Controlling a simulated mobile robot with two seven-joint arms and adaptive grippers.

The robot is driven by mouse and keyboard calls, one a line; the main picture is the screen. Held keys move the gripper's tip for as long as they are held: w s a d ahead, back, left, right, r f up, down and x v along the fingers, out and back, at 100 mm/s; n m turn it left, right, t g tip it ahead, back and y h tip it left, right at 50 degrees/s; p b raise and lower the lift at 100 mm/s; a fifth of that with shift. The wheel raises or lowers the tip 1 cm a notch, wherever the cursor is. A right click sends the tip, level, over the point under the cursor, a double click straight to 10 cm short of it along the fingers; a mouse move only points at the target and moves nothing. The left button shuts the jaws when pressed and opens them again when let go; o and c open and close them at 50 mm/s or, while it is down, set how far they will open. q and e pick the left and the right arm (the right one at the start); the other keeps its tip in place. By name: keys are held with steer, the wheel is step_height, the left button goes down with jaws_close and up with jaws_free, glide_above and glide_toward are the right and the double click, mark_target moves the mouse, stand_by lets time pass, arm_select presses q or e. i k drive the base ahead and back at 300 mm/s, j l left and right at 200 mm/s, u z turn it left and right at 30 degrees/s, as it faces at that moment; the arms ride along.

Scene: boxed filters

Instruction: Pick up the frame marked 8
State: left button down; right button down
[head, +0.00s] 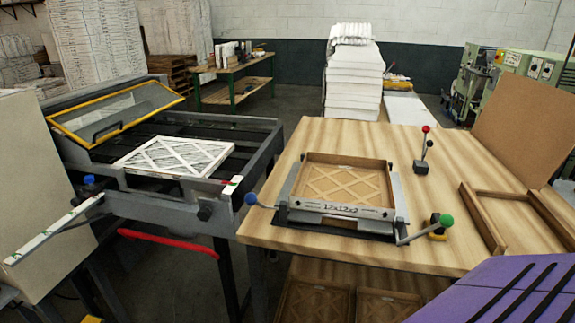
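No mark 8 is legible on any frame. A brown frame with a diagonal lattice (343,185) sits in a grey metal fixture (335,208) marked "12x12x2" on the wooden table. A plain brown frame (484,222) lies at the table's right side, cut off by the picture edge. Two more brown lattice frames, a left one (314,302) and a right one (388,306), show below the table's front edge, partly cut off. A white lattice filter (174,157) lies on the grey machine at left. Neither of my grippers is in view.
The wooden table (440,160) has bare room around the fixture. A red-knobbed lever (424,145), a green-knobbed lever (440,226) and a blue-knobbed lever (258,202) stick out. A raised yellow-edged glass lid (115,112) stands at left. A purple grooved slab (500,292) covers the lower right.

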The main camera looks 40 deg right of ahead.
mark_target(387, 213)
steer(key=z, duration=1.6)
steer(key=l+z, duration=0.2)
steer(key=k, duration=0.05)
